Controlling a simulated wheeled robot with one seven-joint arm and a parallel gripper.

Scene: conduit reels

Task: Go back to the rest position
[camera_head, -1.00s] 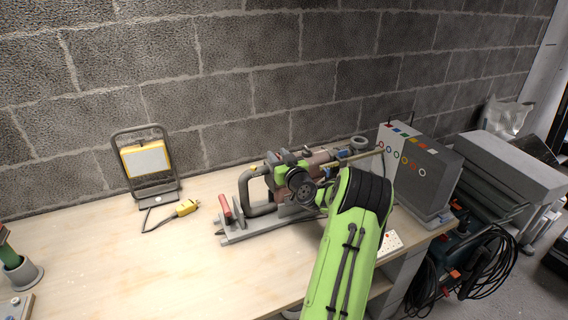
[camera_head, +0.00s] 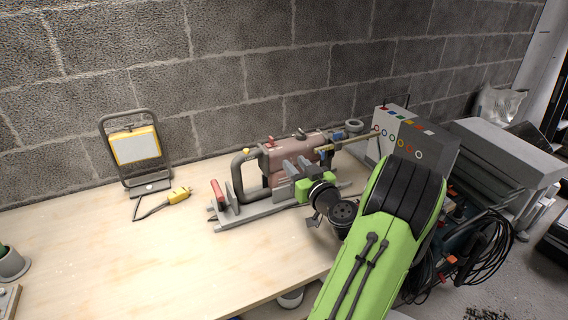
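My green arm reaches in from the bottom right of the head view and bends at the wrist over the workbench (camera_head: 130,250). My gripper (camera_head: 296,168) is at its end, pointing away from me towards the wall. Its two grey fingers stand apart, with nothing visible between them. It is in front of a reddish-brown power tool (camera_head: 286,153) with a grey loop handle and overlaps it in the picture. I cannot tell the gap between them.
A grey stand with a red-tipped clamp (camera_head: 219,193) is left of my gripper. A grey box with coloured rings (camera_head: 432,147) stands right of the tool.

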